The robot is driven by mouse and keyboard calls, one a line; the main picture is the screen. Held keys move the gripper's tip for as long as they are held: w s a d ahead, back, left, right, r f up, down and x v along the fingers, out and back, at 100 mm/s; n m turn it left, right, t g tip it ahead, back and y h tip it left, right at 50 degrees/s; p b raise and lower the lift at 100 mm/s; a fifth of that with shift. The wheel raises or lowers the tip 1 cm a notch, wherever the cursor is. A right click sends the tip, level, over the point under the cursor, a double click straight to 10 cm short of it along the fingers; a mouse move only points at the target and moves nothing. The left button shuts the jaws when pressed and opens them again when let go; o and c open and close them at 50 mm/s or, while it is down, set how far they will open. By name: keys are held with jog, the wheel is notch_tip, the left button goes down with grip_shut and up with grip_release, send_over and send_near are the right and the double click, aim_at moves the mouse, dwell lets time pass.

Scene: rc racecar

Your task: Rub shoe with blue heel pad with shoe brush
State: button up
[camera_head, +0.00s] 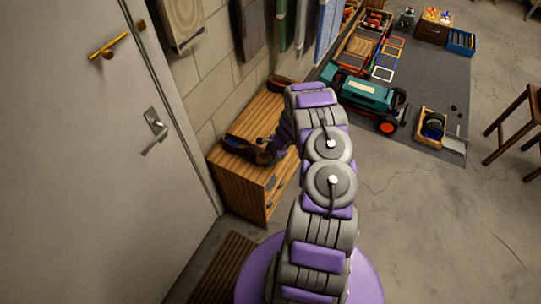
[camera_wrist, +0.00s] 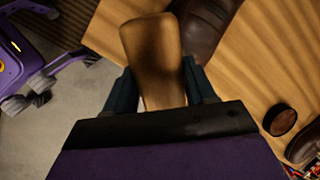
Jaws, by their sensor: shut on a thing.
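My gripper (camera_wrist: 160,88) is shut on a wooden-backed brush (camera_wrist: 152,45), which sticks out between the two dark blue fingers in the wrist view. The bristles are hidden. A dark brown shoe (camera_wrist: 208,22) lies on the wooden top just beyond the brush. I cannot tell whether they touch. In the head view a dark shoe (camera_head: 246,150) lies on the near end of the low wooden cabinet (camera_head: 236,182), left of my gripper. Another dark shoe (camera_head: 279,83) is at the cabinet's far end, partly behind my arm.
A round dark tin (camera_wrist: 280,119) sits on the wooden top, right of the brush. A closed door (camera_head: 90,170) stands left of the cabinet. A teal racecar (camera_head: 365,92) and several bins are on a grey mat (camera_head: 445,85).

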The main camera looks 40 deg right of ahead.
jog(key=shift+w+a+f, duration=0.1)
jog(key=shift+a+f, duration=0.15)
jog(key=shift+a, duration=0.25)
jog(key=shift+f, duration=0.1)
jog(key=shift+d, duration=0.15)
jog(key=shift+d+b, duration=0.2)
jog(key=shift+b, duration=0.15)
jog(key=shift+w+d+f+b, duration=0.15)
jog(key=shift+w+d+b, duration=0.25)
jog(key=shift+d+b, duration=0.25)
jog(key=shift+w+d+r+b, duration=0.25)
jog(key=shift+w+d+b, duration=0.1)
jog(key=shift+d, duration=0.15)
jog(key=shift+w+d+f, duration=0.1)
jog(key=shift+w+d, duration=0.3)
jog(key=shift+d, duration=0.35)
jog(key=shift+w+d+f, duration=0.1)
jog(key=shift+w+d, duration=0.25)
jog(key=shift+d, duration=0.4)
